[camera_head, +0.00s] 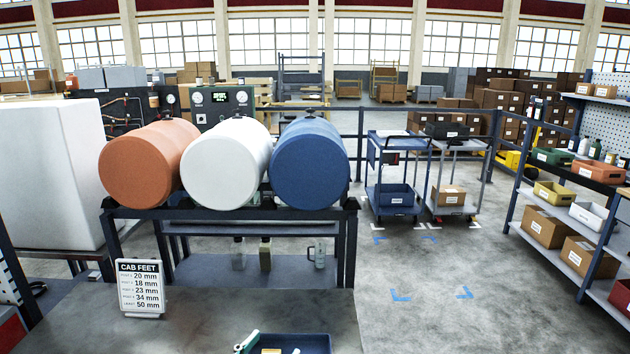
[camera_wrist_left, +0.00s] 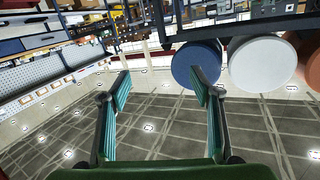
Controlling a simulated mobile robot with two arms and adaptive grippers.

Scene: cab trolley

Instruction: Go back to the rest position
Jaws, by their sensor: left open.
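My left gripper (camera_wrist_left: 158,80) shows in the left wrist view, with its two teal-padded fingers spread wide. It is open and nothing is between the fingers. That view looks upside down, with the ceiling and its lamps behind the fingers. The blue cylinder (camera_wrist_left: 192,64) shows behind one fingertip, and the white cylinder (camera_wrist_left: 262,64) is beside it; both look apart from the fingers.
The orange (camera_head: 149,162), white (camera_head: 225,165) and blue (camera_head: 310,164) cylinders lie side by side on a dark rack. A CAB FEET sign (camera_head: 140,288) stands on the grey bench (camera_head: 210,325). Two trolleys (camera_head: 394,192) stand behind. Shelves with bins line the right; floor between is clear.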

